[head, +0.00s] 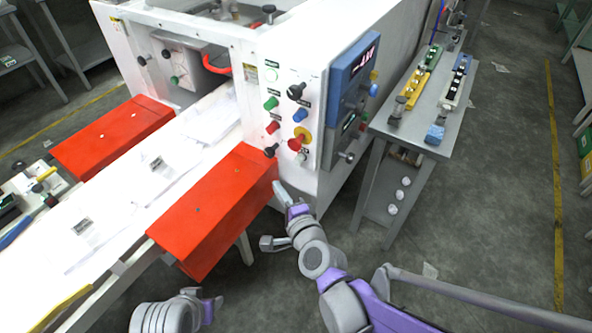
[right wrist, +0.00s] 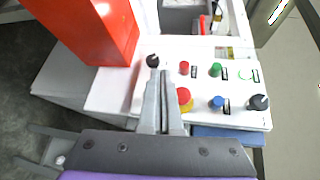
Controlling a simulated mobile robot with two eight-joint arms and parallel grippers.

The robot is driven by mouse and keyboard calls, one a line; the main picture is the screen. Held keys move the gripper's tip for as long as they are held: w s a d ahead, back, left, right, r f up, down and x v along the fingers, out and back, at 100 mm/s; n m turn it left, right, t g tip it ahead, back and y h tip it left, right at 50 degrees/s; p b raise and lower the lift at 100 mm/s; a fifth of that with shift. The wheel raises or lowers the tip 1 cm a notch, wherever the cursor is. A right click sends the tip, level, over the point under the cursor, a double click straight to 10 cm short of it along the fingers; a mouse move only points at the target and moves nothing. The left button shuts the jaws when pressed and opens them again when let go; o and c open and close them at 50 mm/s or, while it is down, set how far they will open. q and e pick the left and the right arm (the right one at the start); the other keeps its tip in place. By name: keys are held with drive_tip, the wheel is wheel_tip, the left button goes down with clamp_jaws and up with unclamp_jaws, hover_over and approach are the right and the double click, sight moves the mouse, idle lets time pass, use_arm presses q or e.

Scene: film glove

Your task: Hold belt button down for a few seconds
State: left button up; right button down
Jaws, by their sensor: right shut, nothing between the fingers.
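The control panel (head: 283,80) on the white machine carries several buttons and knobs. It has a green button (head: 271,103), a red button (head: 273,127), a blue button (head: 301,115), a red-and-yellow emergency stop (head: 299,141) and a lower black knob (head: 271,151). Labels are too small to read, so I cannot tell which is the belt button. My right gripper (head: 280,189) is shut and empty, below the panel. In the right wrist view its fingers (right wrist: 161,76) overlap the panel near the black knob (right wrist: 152,61). My left gripper (head: 209,308) is at the bottom left, its fingers unclear.
Red-orange covers (head: 205,215) flank the white conveyor (head: 120,190), one close left of my right gripper. A blue display box (head: 352,62) sits right of the buttons. A grey side table (head: 440,110) stands at right. The floor (head: 480,220) there is open.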

sight(299, 159)
use_arm(q)
wheel_tip(299, 159, down, 3)
drive_tip(key=shift+s+f+b, duration=0.15)
drive_tip(key=shift+b, duration=1.05)
use_arm(e)
wheel_tip(299, 159, down, 6)
drive_tip(key=w+a+m+t+h, duration=0.1)
drive_tip(key=w+m+t+h, duration=0.1)
drive_tip(key=m, duration=0.7)
drive_tip(key=shift+w+a+h, duration=0.3)
drive_tip(key=shift+w+a, duration=0.05)
drive_tip(key=shift+w, duration=0.1)
drive_tip(key=shift+r, duration=0.1)
use_arm(q)
drive_tip(key=shift+r+p, duration=1.65)
drive_tip(key=shift+r, duration=0.1)
use_arm(e)
drive_tip(key=w+d, duration=0.5)
drive_tip(key=w, duration=0.2)
drive_tip(key=shift+d, duration=0.1)
use_arm(q)
drive_tip(key=shift+r, duration=0.15)
use_arm(e)
drive_tip(key=shift+w+d, duration=0.1)
drive_tip(key=shift+w, duration=0.05)
use_arm(q)
drive_tip(key=shift+r, duration=0.1)
use_arm(e)
drive_tip(key=shift+w+d, duration=0.15)
drive_tip(key=shift+w, duration=0.1)
